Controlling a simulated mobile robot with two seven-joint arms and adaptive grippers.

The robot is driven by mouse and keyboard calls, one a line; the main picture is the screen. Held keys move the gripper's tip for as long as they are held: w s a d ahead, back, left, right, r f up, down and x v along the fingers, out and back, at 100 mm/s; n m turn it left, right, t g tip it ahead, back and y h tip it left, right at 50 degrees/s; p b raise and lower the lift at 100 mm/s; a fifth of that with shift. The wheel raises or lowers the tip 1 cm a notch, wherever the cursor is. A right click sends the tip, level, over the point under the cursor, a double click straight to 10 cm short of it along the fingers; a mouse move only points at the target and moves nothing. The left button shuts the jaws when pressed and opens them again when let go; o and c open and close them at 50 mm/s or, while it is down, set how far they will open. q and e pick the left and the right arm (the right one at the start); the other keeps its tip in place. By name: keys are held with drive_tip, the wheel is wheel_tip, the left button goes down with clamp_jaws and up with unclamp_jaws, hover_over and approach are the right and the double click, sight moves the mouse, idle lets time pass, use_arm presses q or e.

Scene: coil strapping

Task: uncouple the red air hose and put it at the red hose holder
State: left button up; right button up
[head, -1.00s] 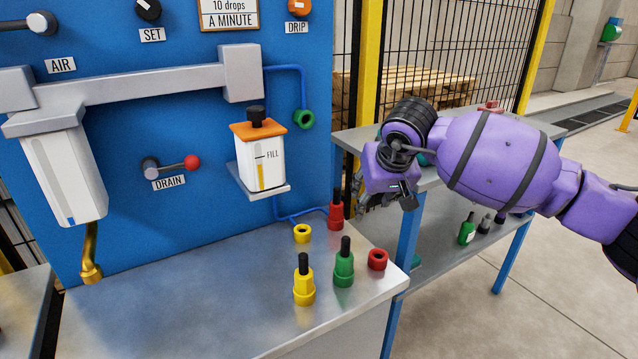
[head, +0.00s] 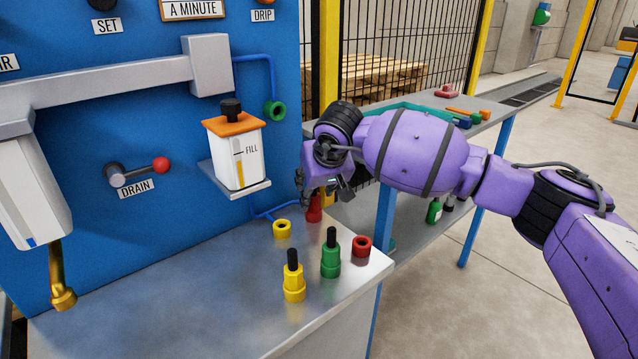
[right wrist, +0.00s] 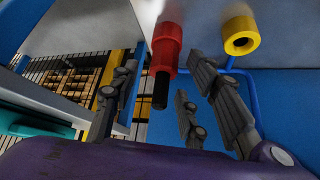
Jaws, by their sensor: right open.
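The red coupling (head: 314,208) with a black tip stands at the back right of the bench, partly hidden by my right gripper. It also shows in the right wrist view (right wrist: 166,50), with its black tip toward the camera. My right gripper (head: 325,190) is open beside it. In the right wrist view its fingers (right wrist: 155,108) spread on either side of the black tip; I cannot tell whether they touch. The red ring (head: 361,246), which looks like the red holder, is empty at the bench's right edge. My left gripper is not in view.
A yellow coupling (head: 293,278) and a green coupling (head: 331,254) stand in front. An empty yellow ring (head: 282,229) lies near the blue panel (head: 150,215). A green ring (head: 275,110) hangs on a blue tube. The oil cup (head: 237,155) is left of my gripper. The front left bench is clear.

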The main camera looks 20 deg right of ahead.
drive_tip(key=shift+w+f, duration=0.3)
drive_tip(key=shift+f, duration=0.2)
clamp_jaws()
drive_tip(key=c, duration=0.6)
unclamp_jaws()
clamp_jaws()
drive_tip(key=shift+w+d+r+p, duration=0.15)
drive_tip(key=shift+r+p, duration=0.35)
drive_tip(key=shift+r, duration=0.3)
